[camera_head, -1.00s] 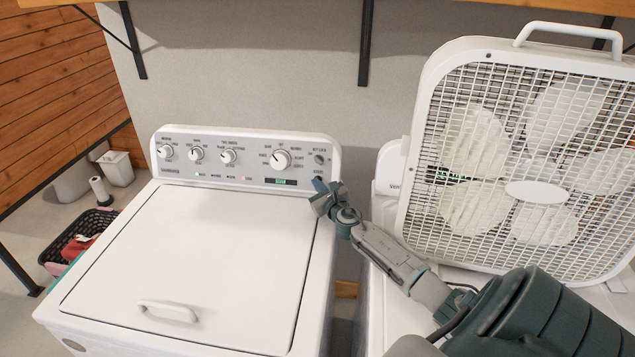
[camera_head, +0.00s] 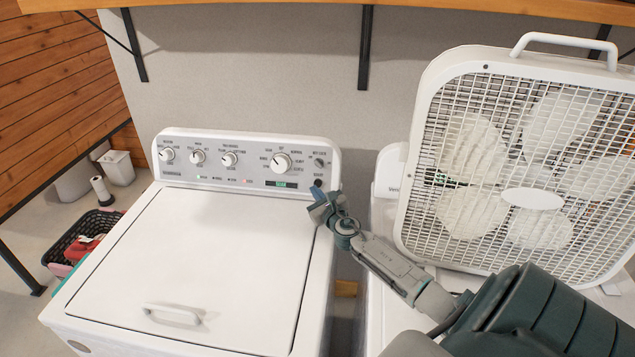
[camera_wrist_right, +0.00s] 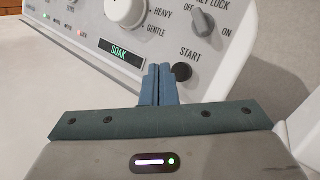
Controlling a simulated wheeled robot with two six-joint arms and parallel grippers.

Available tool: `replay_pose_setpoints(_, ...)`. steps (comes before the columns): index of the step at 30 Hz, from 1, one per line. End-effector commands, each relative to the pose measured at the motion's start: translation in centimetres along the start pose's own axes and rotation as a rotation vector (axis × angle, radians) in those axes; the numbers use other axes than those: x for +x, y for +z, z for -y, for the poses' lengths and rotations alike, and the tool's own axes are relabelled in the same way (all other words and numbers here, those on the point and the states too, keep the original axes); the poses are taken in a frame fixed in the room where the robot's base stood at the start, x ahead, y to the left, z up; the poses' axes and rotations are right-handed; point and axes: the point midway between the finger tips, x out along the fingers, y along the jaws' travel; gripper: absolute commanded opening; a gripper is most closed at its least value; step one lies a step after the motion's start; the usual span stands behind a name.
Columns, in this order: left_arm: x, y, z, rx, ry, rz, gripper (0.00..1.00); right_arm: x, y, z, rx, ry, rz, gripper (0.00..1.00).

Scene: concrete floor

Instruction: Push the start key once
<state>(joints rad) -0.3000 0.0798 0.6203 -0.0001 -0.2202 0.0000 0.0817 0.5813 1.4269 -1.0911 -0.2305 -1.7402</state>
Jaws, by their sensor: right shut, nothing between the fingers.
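The start key is a round dark button (camera_wrist_right: 181,72) under the word START, at the right end of the washer's control panel. It also shows in the head view (camera_head: 318,183). My right gripper (camera_head: 316,207) is shut and empty, with its blue fingertips (camera_wrist_right: 159,84) side by side. In the head view the fingertips are just below the key, over the washer's right rear corner. In the right wrist view they are just left of the key and appear apart from it. My left gripper is in no view.
The panel has several white knobs (camera_head: 281,162), a key lock switch (camera_head: 320,162) and a lit display (camera_wrist_right: 119,51) reading SOAK. The washer lid (camera_head: 205,260) is closed. A white box fan (camera_head: 530,165) stands to the right. A dark basket (camera_head: 90,232) is on the floor at left.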

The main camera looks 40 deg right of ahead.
Motion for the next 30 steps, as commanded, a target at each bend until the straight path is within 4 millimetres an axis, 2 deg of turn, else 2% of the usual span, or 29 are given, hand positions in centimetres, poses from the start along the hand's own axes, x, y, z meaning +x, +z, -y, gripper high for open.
replay_pose_setpoints(3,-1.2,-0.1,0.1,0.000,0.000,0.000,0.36,-1.0,0.8,-0.5,0.000,0.002,0.000,0.00)
replay_pose_setpoints(10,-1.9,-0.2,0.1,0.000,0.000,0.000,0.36,-2.3,1.3,-1.2,0.001,0.001,0.000,0.00)
replay_pose_setpoints(30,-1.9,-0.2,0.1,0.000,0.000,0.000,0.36,-2.3,1.3,-1.2,0.000,0.000,0.000,0.00)
